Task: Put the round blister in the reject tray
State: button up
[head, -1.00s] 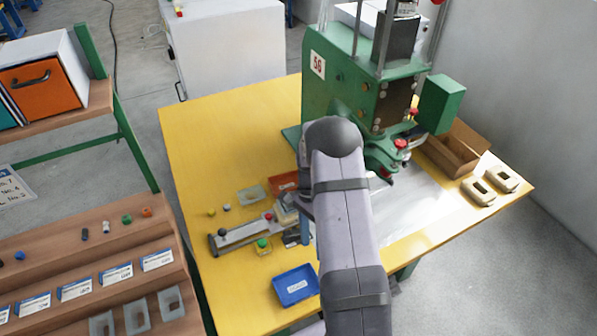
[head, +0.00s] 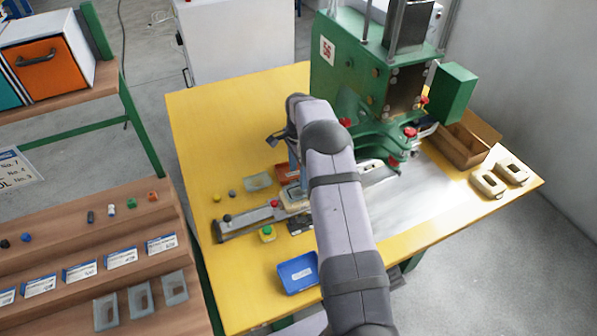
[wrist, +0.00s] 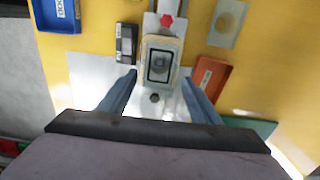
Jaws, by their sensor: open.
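A translucent blister card (head: 258,182) lies on the yellow table; in the wrist view its pocket looks round (wrist: 228,22). A red-orange tray (head: 287,171) stands beside it, partly hidden by my gripper, and shows at right in the wrist view (wrist: 207,82). A blue tray (head: 298,272) lies nearer the front. My gripper (wrist: 158,82) is open and empty. Its fingers are spread above a cream nest (wrist: 147,46) with a dark-framed window; what lies inside is unclear.
The nest sits on a metal slide (head: 245,222) leading towards the green press (head: 365,75). A small dark box (wrist: 126,44) lies beside it. Two cream nests (head: 488,183) and a brown carton (head: 462,150) are at right. The table's back left is clear.

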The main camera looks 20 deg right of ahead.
jog(key=shift+f+b, duration=1.85)
jog(key=shift+f, duration=1.35)
jog(key=c, duration=0.6)
jog(key=shift+c, duration=0.2)
jog(key=shift+r, duration=0.2)
jog(key=shift+r+p, duration=1.4)
jog(key=shift+r, duration=0.7)
jog(key=shift+r, duration=0.1)
jog(key=shift+r+p, duration=1.65)
jog(key=shift+r, duration=0.75)
